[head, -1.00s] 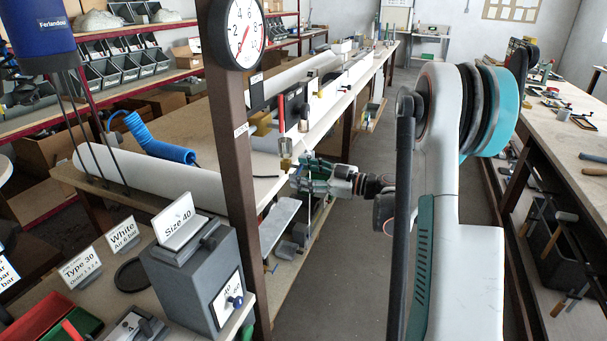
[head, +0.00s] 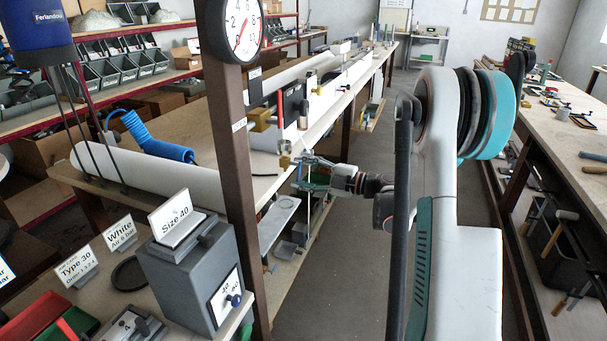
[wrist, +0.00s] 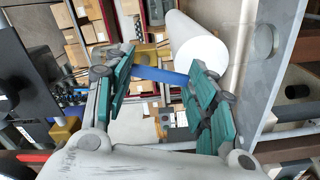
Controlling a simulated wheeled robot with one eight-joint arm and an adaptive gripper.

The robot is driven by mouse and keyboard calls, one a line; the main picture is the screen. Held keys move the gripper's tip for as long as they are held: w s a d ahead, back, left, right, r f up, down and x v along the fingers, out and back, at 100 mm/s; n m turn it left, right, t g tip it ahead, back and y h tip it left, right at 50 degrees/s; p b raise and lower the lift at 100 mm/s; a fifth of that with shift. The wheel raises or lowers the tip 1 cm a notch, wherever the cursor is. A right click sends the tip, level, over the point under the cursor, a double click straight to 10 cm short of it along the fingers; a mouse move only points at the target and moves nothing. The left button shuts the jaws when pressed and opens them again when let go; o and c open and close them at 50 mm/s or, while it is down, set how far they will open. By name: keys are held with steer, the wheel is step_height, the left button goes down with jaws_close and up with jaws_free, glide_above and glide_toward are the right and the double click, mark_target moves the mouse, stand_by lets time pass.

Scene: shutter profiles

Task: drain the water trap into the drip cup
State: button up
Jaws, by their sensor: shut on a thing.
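My gripper (head: 302,174) is at the edge of the left bench, just right of and below a small brass-and-grey fitting (head: 285,159). This fitting may be the water trap, but it is too small to be sure. In the wrist view my gripper (wrist: 160,78) shows two green-padded fingers standing well apart. I cannot identify the drip cup for certain.
A brown post with a dial gauge (head: 243,30) stands left of my gripper. A white pipe (head: 150,172) and a blue coiled hose (head: 155,140) lie on the left bench. A grey box (head: 190,270) stands in front. The aisle floor (head: 330,290) is clear.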

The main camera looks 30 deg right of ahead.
steer(key=shift+w+d+f+n, duration=0.1)
steer(key=shift+n, duration=0.65)
steer(key=shift+w+d+f+n, duration=0.1)
steer(key=shift+n, duration=0.65)
steer(key=o, duration=1.1)
steer(key=shift+r, duration=0.1)
steer(key=v, duration=1.2)
